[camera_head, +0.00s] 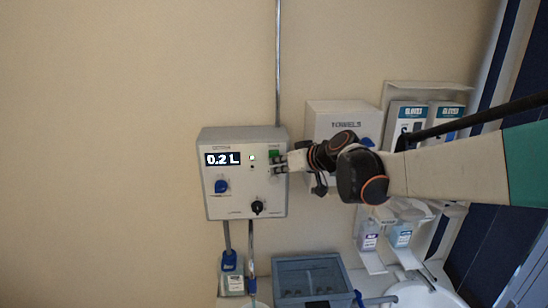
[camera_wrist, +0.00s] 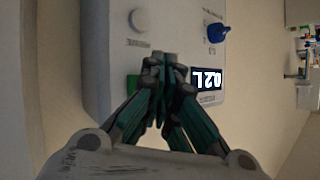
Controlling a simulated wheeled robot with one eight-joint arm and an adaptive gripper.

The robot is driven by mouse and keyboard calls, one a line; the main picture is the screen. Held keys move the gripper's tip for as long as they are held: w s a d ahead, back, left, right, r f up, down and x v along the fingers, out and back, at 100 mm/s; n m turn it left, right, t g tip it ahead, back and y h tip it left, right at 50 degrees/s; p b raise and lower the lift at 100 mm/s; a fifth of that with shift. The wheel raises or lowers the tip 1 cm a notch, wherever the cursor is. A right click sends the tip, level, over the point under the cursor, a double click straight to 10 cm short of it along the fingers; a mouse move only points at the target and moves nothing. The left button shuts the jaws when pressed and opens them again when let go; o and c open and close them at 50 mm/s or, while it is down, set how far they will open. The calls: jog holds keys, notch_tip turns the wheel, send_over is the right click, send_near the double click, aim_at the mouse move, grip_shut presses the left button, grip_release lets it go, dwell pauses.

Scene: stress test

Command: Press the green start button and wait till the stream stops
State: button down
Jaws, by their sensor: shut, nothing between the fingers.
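The dispenser box (camera_head: 215,138) hangs on the wall, and its display (camera_head: 222,159) reads 0.2 L. The green start button (camera_head: 274,153) is at the box's upper right, partly covered by my gripper (camera_head: 280,164). In the wrist view the green button (camera_wrist: 132,83) shows beside my shut, empty fingers (camera_wrist: 165,62). The fingertips are close to the box face; I cannot tell whether they touch it. A small light (camera_head: 252,157) beside the display looks lit. The stream itself cannot be made out.
A blue knob (camera_head: 221,186) and a black knob (camera_head: 257,207) are on the box front. A towel dispenser (camera_head: 330,112) and glove boxes (camera_head: 407,113) are to the right. The wall to the left is bare.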

jog(key=s, duration=0.5)
dwell(0.3)
dwell(0.4)
jog(key=s+d+f+m+g+h+b, duration=0.1)
jog(key=s+d+f+b, duration=0.3)
jog(key=s+f+b, duration=0.6)
jog(key=s+d+f+m+g+h+b, duration=0.1)
jog(key=s+d+f+h+b, duration=0.3)
jog(key=s+f+b, duration=0.6)
jog(key=s+d+f+m+h+b, duration=0.2)
jog(key=s+d+f+b, duration=0.3)
jog(key=f, duration=1.6)
jog(key=s+m+b, duration=0.1)
jog(key=s+b, duration=0.4)
jog(key=b, duration=0.3)
jog(key=shift+f+g+h+b, duration=0.25)
jog(key=shift+g+h+b, duration=0.05)
jog(key=shift+g+b, duration=0.1)
